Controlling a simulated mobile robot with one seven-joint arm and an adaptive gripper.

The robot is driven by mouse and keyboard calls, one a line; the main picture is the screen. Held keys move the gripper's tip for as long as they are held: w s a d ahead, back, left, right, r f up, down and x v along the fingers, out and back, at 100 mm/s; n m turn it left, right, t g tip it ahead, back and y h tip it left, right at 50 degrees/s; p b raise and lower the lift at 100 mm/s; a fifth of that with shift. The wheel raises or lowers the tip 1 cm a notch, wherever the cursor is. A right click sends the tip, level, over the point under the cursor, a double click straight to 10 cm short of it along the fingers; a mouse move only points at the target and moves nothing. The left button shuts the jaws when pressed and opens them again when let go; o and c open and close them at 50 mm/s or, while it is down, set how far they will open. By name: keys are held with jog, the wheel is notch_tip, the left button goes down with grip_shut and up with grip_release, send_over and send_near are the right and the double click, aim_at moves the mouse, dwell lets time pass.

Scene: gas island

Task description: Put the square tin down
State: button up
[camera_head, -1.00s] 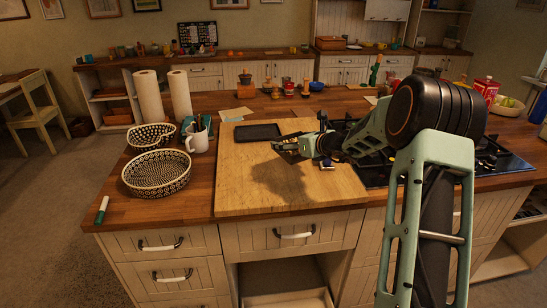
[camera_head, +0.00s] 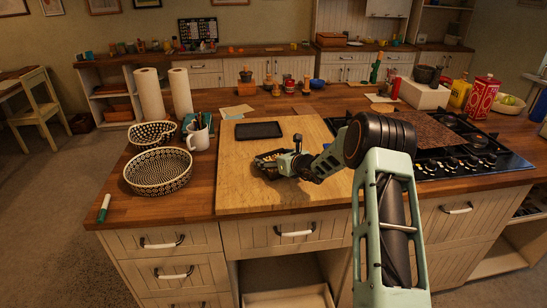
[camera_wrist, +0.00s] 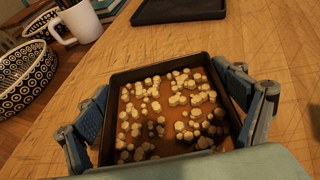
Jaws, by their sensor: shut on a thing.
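The square tin (camera_wrist: 107,110) is dark-walled, with many small pale round pieces on its brown bottom. In the wrist view it sits level between the two fingers of my gripper (camera_wrist: 168,100), which are shut on its left and right sides. In the head view my gripper (camera_head: 270,161) is low over the middle of the wooden board (camera_head: 240,190), and the tin is mostly hidden by it. I cannot tell whether the tin's underside touches the board. Its near edge is hidden by the wrist.
A black flat tray (camera_head: 259,130) lies at the board's back. Left of the board are a white mug (camera_head: 198,140), patterned baskets (camera_head: 158,171) and paper rolls (camera_head: 149,96). The gas hob (camera_head: 470,150) is to the right. The board's front left is clear.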

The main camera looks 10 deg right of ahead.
jog(key=shift+r, duration=0.15)
jog(key=o, duration=1.4)
jog(key=shift+c, duration=0.2)
jog(key=b+v, duration=0.2)
jog(key=v, duration=1)
jog(key=shift+s, duration=0.1)
